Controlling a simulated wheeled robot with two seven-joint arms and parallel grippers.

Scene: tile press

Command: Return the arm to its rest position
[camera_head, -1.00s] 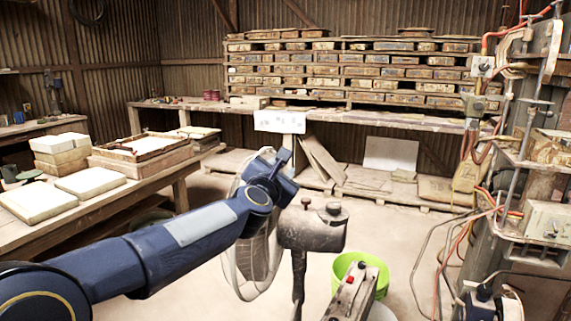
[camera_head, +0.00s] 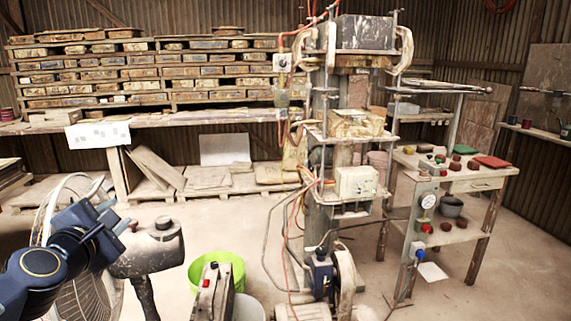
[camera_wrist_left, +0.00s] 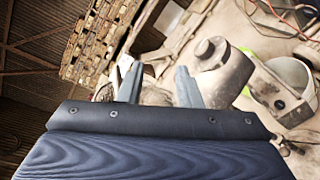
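My left gripper (camera_head: 116,214) is at the lower left of the head view, in front of a wire-caged fan (camera_head: 92,290) and beside a dusty grey machine head on a post (camera_head: 148,252). In the left wrist view its two fingers (camera_wrist_left: 158,78) stand apart with nothing held between them. The grey machine head (camera_wrist_left: 222,70) shows just beyond the right finger there. My right gripper is not in view.
A tall press (camera_head: 352,125) with hoses and cables stands in the middle. A green bucket (camera_head: 228,262) is on the floor near my left arm. Stacked tile racks (camera_head: 140,70) line the back. Floor at lower right is clear.

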